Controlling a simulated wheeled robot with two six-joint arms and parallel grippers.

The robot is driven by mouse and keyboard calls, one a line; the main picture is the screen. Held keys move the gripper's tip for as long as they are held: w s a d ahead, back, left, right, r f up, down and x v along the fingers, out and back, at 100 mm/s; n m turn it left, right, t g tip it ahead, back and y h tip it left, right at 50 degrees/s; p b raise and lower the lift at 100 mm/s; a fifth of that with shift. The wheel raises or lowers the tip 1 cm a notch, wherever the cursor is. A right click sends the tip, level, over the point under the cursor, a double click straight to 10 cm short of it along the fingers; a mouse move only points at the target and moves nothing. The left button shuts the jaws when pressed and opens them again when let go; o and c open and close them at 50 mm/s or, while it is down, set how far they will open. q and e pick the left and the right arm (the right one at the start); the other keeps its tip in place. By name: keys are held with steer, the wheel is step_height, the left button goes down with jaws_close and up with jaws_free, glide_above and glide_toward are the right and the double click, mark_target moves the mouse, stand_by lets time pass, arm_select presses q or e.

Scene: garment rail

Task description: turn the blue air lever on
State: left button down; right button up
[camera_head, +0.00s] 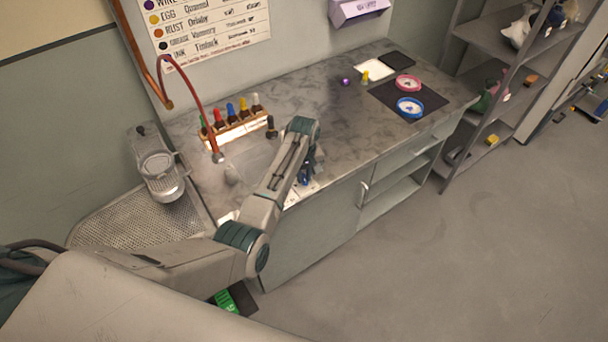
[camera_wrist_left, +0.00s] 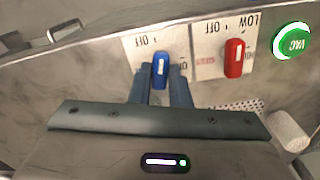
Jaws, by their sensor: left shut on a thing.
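The blue air lever (camera_wrist_left: 160,68) stands out from a white plate marked OFF and ON in the left wrist view. Its white stripe runs nearly straight up and down in that picture. My left gripper (camera_wrist_left: 161,84) is shut on the lever, one dark finger on each side. In the head view, my left gripper (camera_head: 306,174) is at the front edge of the counter, with a bit of blue at its tip. Its arm hides much of the panel there. My right gripper is not in view.
A red lever (camera_wrist_left: 234,57) on a LOW-marked plate and a green lit VAC button (camera_wrist_left: 291,41) sit to the right of the blue lever in the wrist view. The counter (camera_head: 300,95) carries a bottle rack (camera_head: 238,130) and a dark mat with two round dishes.

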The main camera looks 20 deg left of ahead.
arm_select(q)
steer(key=m, duration=1.1)
steer(key=shift+m, duration=1.8)
steer(key=c, duration=1.4)
jaws_free()
steer(key=shift+o, duration=0.2)
steer(key=shift+r, duration=0.1)
